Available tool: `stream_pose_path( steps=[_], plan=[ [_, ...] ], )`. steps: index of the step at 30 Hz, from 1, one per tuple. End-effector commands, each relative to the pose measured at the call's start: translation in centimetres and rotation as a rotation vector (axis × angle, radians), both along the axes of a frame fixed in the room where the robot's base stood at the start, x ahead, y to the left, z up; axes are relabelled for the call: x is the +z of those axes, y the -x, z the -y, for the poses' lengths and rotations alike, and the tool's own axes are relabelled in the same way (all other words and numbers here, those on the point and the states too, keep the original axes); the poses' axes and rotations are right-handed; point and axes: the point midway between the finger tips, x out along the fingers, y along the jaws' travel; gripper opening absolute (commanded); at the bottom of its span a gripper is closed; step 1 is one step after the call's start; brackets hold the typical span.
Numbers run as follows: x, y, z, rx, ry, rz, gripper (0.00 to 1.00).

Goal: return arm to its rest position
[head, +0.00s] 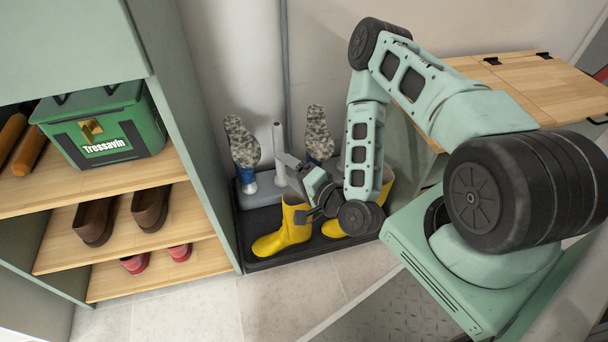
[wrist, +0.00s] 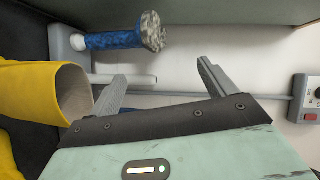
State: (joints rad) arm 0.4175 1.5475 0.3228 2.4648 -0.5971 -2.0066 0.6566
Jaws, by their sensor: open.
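My gripper (wrist: 160,90) is open and empty in the wrist view, its two grey fingers spread apart. In the head view my gripper (head: 290,172) is at the end of my green arm, low over the boot tray (head: 262,262). It is close to the top of a yellow boot (head: 285,235). The boot's open top also shows beside the left finger in the wrist view (wrist: 35,90). I cannot tell whether finger and boot touch. A second yellow boot (head: 335,228) is partly hidden behind my arm.
Two stands with speckled tops (head: 241,140) (head: 319,135) rise behind the boots. A shelf unit at left holds a green Tressavin box (head: 105,125), brown shoes (head: 150,208) and red shoes (head: 180,252). A wooden worktop (head: 540,85) is at right.

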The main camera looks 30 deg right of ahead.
Motion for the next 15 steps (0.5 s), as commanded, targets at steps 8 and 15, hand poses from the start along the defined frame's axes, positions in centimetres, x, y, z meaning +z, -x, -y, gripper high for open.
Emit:
stream_pose_path(
  steps=[8, 15],
  plan=[
    [0.5, 3.3, 0.8, -0.005, -0.003, -0.001, 0.83],
    [0.7, 4.5, 0.9, -0.002, -0.003, 0.004, 0.83]
  ],
)
